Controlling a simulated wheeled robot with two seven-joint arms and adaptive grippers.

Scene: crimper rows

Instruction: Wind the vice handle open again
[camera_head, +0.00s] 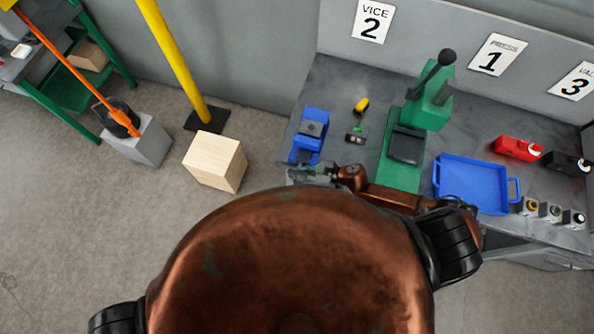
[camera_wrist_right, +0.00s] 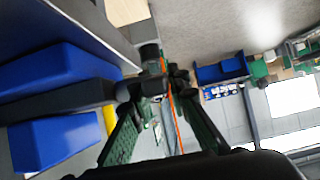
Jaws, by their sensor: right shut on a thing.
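The blue vice (camera_head: 306,150) stands at the left end of the grey bench, below the sign with VICE 2. In the right wrist view its blue body (camera_wrist_right: 45,85) fills the left side, with a dark part between two blue blocks. My right gripper (camera_head: 308,173) is at the near side of the vice. In the wrist view the gripper (camera_wrist_right: 153,92) has its fingertips around the dark vice handle (camera_wrist_right: 150,58), shut on it. The handle is too small and hidden in the head view to tell its angle. My left gripper is out of view.
A green press (camera_head: 430,100) stands right of the vice, with a small yellow-topped tool (camera_head: 360,106) between them. A blue tray (camera_head: 470,184), a red item (camera_head: 518,148) and small cups lie further right. A wooden block (camera_head: 215,160) and yellow post (camera_head: 172,60) stand left.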

